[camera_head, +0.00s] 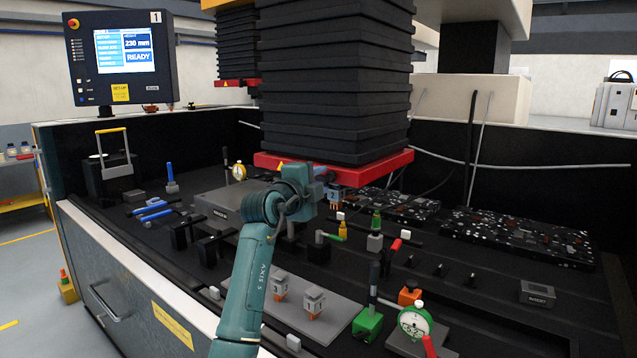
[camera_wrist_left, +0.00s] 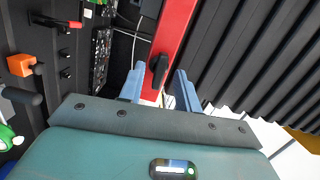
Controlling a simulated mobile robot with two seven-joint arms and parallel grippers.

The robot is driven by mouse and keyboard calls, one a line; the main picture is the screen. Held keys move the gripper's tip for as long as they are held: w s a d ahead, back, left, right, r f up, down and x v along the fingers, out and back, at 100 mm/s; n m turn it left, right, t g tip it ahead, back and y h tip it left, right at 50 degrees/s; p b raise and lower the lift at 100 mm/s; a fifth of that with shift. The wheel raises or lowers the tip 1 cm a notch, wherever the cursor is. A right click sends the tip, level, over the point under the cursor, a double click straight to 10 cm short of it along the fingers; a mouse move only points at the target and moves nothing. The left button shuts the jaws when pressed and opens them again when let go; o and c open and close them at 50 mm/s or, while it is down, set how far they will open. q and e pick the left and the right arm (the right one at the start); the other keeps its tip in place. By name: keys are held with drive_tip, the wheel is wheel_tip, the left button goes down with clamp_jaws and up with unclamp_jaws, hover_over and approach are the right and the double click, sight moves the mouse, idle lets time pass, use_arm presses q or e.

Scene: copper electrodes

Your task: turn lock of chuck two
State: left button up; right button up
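My left gripper (camera_head: 320,178) is at the front edge of the red plate (camera_head: 370,170) under the black bellows in the head view. In the left wrist view its two blue fingers (camera_wrist_left: 159,76) stand apart, and a black lever (camera_wrist_left: 159,68) on the red plate's edge shows between their tips. I cannot tell whether either finger touches it. A block marked 2 (camera_head: 333,193), with a copper-coloured tip below, hangs just under the red plate beside the gripper. The chuck body is largely hidden behind the gripper and plate. My right gripper is not in view.
Two electrode holders, marked 3 (camera_head: 280,285) and 1 (camera_head: 314,301), stand on a grey plate (camera_head: 340,320). A green-based dial gauge (camera_head: 415,321) and red-handled levers stand to the right. The control panel (camera_head: 120,57) reads 230 mm, READY. The bellows stand close above the gripper.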

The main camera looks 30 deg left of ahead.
use_arm(q)
drive_tip(key=s, duration=0.6)
drive_tip(key=shift+a, duration=0.2)
drive_tip(key=s+b, duration=0.3)
drive_tip(key=s, duration=1)
drive_tip(key=d+f+m+h, duration=0.3)
drive_tip(key=d+f+h, duration=0.1)
drive_tip(key=d+h, duration=0.4)
drive_tip(key=d+f+m+h, duration=0.4)
drive_tip(key=d+h, duration=0.2)
drive_tip(key=d, duration=0.5)
drive_tip(key=s+f+n+y, duration=0.2)
drive_tip(key=f+n+y, duration=0.3)
drive_tip(key=f+n, duration=0.5)
drive_tip(key=s+f+n+y, duration=0.2)
drive_tip(key=f+n+y, duration=0.45)
drive_tip(key=f, duration=0.55)
drive_tip(key=s+d+f+n+g+h, duration=0.1)
drive_tip(key=s+d+f+n+g, duration=0.1)
drive_tip(key=s+f, duration=0.4)
drive_tip(key=s+d+f+n+g, duration=0.1)
drive_tip(key=s+d+f+g, duration=0.3)
drive_tip(key=s+f, duration=0.3)
wheel_tip(320, 180, down, 6)
drive_tip(key=shift+d+r+n+g+h, duration=0.25)
drive_tip(key=shift+d+n+g+h, duration=0.1)
drive_tip(key=shift+g, duration=0.45)
